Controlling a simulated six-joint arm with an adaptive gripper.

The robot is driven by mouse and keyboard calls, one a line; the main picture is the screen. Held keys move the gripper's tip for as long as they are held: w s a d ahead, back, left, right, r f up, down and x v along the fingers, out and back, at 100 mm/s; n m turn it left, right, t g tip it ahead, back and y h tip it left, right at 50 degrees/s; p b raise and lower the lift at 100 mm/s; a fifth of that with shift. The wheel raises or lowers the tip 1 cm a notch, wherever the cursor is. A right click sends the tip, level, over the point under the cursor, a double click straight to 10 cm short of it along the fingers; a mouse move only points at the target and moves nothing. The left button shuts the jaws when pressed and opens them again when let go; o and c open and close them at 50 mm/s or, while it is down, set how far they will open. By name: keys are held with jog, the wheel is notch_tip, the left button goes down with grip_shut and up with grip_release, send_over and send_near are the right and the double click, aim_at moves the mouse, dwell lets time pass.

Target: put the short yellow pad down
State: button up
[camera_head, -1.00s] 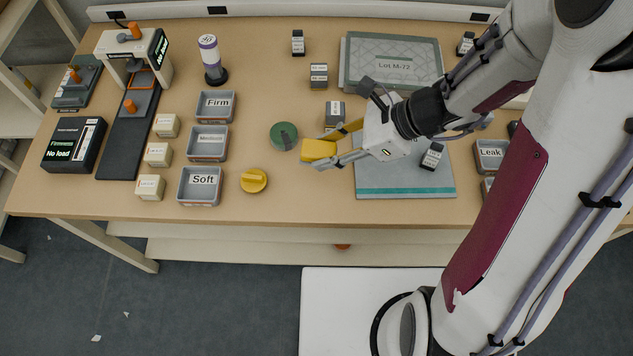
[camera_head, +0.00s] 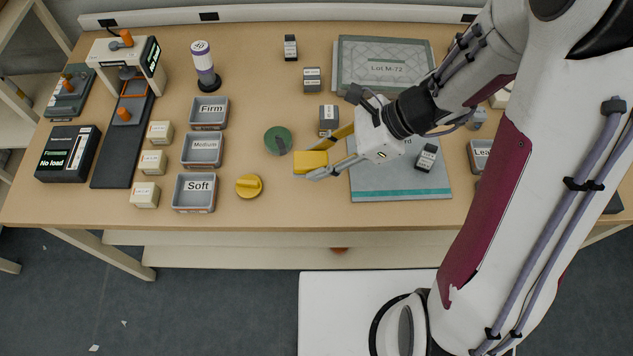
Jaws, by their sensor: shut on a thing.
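My gripper (camera_head: 318,163) is shut on a short yellow pad (camera_head: 309,161), which sticks out to the left of the fingertips. The pad is over the bare wood between the round yellow piece and the grey-blue mat (camera_head: 400,193). I cannot tell whether it touches the table. Part of the pad is hidden by the fingers.
A round yellow piece (camera_head: 249,186) and a round green piece (camera_head: 278,140) lie to the left of my gripper. Grey trays marked Firm (camera_head: 209,125), Medium (camera_head: 202,162) and Soft (camera_head: 194,207) stand further left.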

jog(key=shift+f, duration=2.7)
jog(key=shift+f, duration=2.1)
jog(key=shift+f, duration=0.1)
jog(key=o, duration=1.1)
jog(key=v, duration=1.2)
jog(key=shift+r, duration=0.2)
